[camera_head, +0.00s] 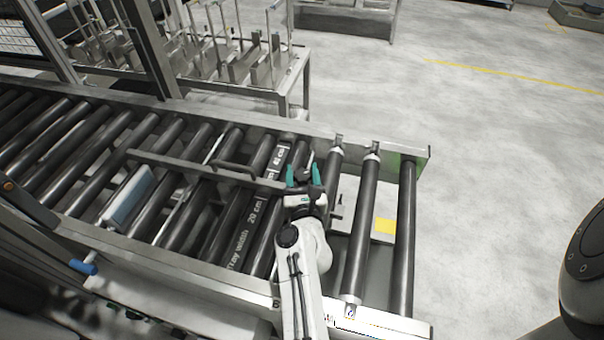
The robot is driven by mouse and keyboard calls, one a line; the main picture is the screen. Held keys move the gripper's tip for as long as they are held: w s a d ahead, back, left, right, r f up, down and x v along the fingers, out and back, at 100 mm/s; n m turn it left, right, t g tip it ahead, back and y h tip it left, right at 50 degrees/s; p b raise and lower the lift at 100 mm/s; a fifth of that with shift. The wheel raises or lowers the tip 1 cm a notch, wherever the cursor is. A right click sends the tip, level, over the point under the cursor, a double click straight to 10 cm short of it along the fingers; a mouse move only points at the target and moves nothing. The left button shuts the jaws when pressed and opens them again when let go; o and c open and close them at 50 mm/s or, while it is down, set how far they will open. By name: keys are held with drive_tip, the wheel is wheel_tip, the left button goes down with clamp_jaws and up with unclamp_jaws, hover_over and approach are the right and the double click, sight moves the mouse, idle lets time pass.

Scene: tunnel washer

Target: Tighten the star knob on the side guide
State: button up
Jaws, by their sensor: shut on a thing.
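The side guide (185,166) is a long grey bar lying across the rollers, with a dark handle on it. The black star knob (303,176) is at the guide's right end and is mostly hidden between my fingers. My gripper (303,173), with teal fingertips, reaches over the conveyor from the front and is shut on the knob. A dark scale strip (250,217) marked "Tray width" and "20 cm" runs under the guide, just left of my gripper.
The roller conveyor (155,262) has a metal side frame. A pale blue-grey tray-like piece (128,198) stands among the rollers at left. A yellow patch (385,226) shows between the right rollers. A metal rack (295,75) stands behind; the floor at right is clear.

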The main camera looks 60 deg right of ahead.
drive_tip(key=m+g, duration=0.1)
drive_tip(key=m+g+h+b, duration=0.1)
drive_tip(key=g+h, duration=0.1)
drive_tip(key=shift+f+m+g+b, duration=0.25)
drive_tip(key=shift+m+g+b, duration=0.05)
drive_tip(key=shift+m+g, duration=0.1)
drive_tip(key=m+g+h+b, duration=0.1)
drive_tip(key=g+b, duration=0.1)
drive_tip(key=m+g+b, duration=0.1)
drive_tip(key=shift+f+m+g+h+b, duration=0.2)
drive_tip(key=shift+m+g+h+b, duration=0.1)
drive_tip(key=shift+g+h+b, duration=0.1)
drive_tip(key=m+g+b, duration=0.2)
drive_tip(key=g+b, duration=0.2)
drive_tip(key=shift+m+b, duration=0.3)
drive_tip(key=shift+r+m+g+b, duration=0.25)
drive_tip(key=shift+m+g+b, duration=0.35)
drive_tip(key=shift+g+b, duration=0.4)
drive_tip(key=shift+r, duration=0.1)
drive_tip(key=o, duration=0.9)
drive_tip(key=shift+o, duration=0.2)
